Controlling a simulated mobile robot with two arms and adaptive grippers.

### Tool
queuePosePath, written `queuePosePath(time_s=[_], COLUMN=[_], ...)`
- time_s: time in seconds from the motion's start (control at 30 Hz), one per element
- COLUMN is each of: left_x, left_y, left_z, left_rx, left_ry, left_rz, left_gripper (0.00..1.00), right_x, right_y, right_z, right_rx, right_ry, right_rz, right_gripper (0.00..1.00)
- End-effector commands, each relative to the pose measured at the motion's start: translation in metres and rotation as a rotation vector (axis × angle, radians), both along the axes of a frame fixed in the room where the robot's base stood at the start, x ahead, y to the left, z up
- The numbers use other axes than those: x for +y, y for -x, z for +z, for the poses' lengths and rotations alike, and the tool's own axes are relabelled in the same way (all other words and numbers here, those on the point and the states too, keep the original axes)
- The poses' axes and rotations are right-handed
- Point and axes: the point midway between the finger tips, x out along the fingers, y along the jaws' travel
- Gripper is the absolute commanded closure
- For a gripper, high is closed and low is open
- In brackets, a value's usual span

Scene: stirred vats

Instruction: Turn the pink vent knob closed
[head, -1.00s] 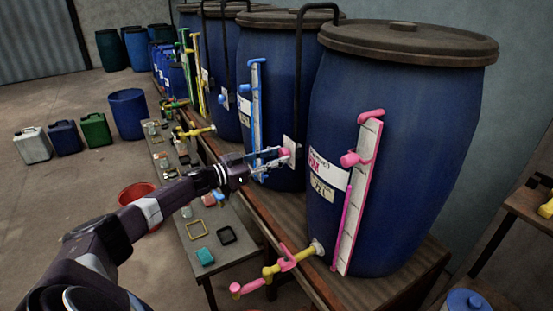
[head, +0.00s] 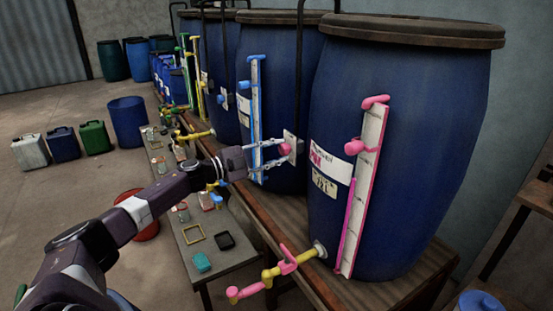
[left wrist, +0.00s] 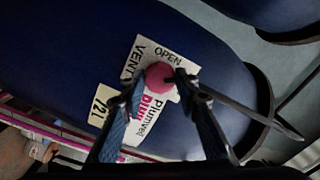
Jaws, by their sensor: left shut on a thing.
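The pink vent knob (head: 285,149) is a round knob on a small white plate (head: 293,141) at the left side of the nearest blue vat (head: 405,130). In the left wrist view the knob (left wrist: 159,76) sits between my two fingertips, and the plate around it reads OPEN and VENT. My left gripper (head: 281,151) reaches in from the left and is shut on the knob; its fingers (left wrist: 160,82) lie on either side of it. Part of the plate is hidden behind the fingers. My right gripper is not in view.
The vat's sight gauge (head: 367,185) with pink fittings and a pink and yellow tap (head: 275,270) stand to the right and below. A black pipe (head: 299,80) rises behind the knob. A low bench (head: 222,262) with small trays lies below my arm.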

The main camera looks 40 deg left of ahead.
Motion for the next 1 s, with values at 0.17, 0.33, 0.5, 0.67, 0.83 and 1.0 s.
queuePosePath(time_s=[0.17, 0.33, 0.5, 0.67, 0.83, 1.0], left_x=[0.000, -0.001, -0.001, -0.001, -0.001, -0.001], left_y=[0.000, 0.000, 0.000, 0.000, 0.000, 0.000], left_z=[-0.004, -0.004, -0.003, -0.002, -0.002, -0.001], left_rx=[-0.063, -0.116, -0.157, -0.184, -0.200, -0.205], left_ry=[-0.150, -0.279, -0.380, -0.445, -0.486, -0.501], left_rz=[-0.001, -0.001, -0.001, -0.002, -0.003, -0.003], left_gripper=[0.95, 0.95, 0.95, 0.95, 0.95, 0.95], right_x=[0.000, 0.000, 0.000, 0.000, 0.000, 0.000], right_y=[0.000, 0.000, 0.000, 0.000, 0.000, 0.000], right_z=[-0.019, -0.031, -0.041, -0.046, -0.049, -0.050], right_rx=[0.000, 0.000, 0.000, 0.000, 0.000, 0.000], right_ry=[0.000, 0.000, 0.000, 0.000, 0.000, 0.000], right_rz=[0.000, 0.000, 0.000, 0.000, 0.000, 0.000], right_gripper=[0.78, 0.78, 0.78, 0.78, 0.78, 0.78])
